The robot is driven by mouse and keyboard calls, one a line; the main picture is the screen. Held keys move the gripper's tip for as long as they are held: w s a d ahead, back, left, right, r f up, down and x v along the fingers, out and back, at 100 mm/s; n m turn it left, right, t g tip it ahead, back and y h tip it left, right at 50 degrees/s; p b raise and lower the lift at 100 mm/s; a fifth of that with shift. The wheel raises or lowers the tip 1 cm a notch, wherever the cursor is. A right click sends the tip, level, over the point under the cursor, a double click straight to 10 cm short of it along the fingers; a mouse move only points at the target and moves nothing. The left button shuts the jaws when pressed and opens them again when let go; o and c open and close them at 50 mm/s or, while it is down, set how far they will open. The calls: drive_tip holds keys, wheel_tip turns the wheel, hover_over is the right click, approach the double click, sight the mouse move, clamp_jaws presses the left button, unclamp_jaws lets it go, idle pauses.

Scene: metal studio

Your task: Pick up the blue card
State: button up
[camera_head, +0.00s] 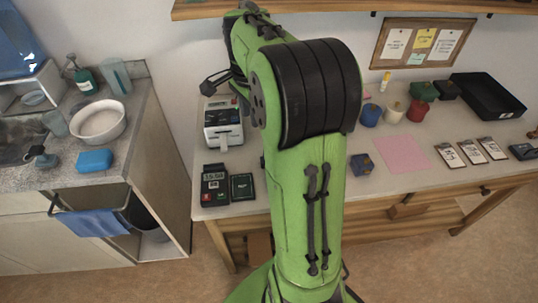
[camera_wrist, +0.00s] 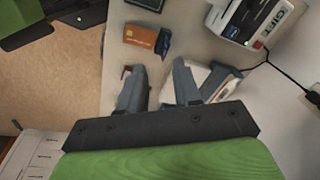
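A small blue piece (camera_wrist: 163,43), which may be the blue card, stands at the right end of an orange-brown block (camera_wrist: 142,37) in the wrist view. My gripper (camera_wrist: 160,80) is open and empty, its two fingers spread just short of the block and not touching it. A pale item with a dark blue edge (camera_wrist: 219,76) sits beyond the right finger and is partly covered by it.
A white label printer (camera_head: 223,122) stands on the counter (camera_head: 240,160), with a payment terminal (camera_head: 214,185) in front of it. Right of my arm are a dark blue box (camera_head: 361,164), a pink sheet (camera_head: 402,153), several cards and a black tray (camera_head: 487,96). A shelf (camera_head: 350,8) runs above.

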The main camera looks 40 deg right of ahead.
drive_tip(key=w+d+f+m+g+y, duration=0.1)
drive_tip(key=w+d+f+m, duration=0.1)
drive_tip(key=d+f+m, duration=0.55)
drive_tip(key=shift+n, duration=0.75)
drive_tip(key=f+b, duration=0.2)
drive_tip(key=f, duration=0.3)
drive_tip(key=f+b, duration=0.1)
drive_tip(key=f, duration=0.4)
drive_tip(key=d+f+b, duration=0.1)
drive_tip(key=f+b, duration=0.1)
drive_tip(key=f, duration=0.3)
drive_tip(key=shift+s+f+b, duration=0.1)
drive_tip(key=shift+f+b, duration=0.25)
drive_tip(key=shift+f, duration=0.05)
drive_tip(key=shift+r, duration=0.1)
clamp_jaws()
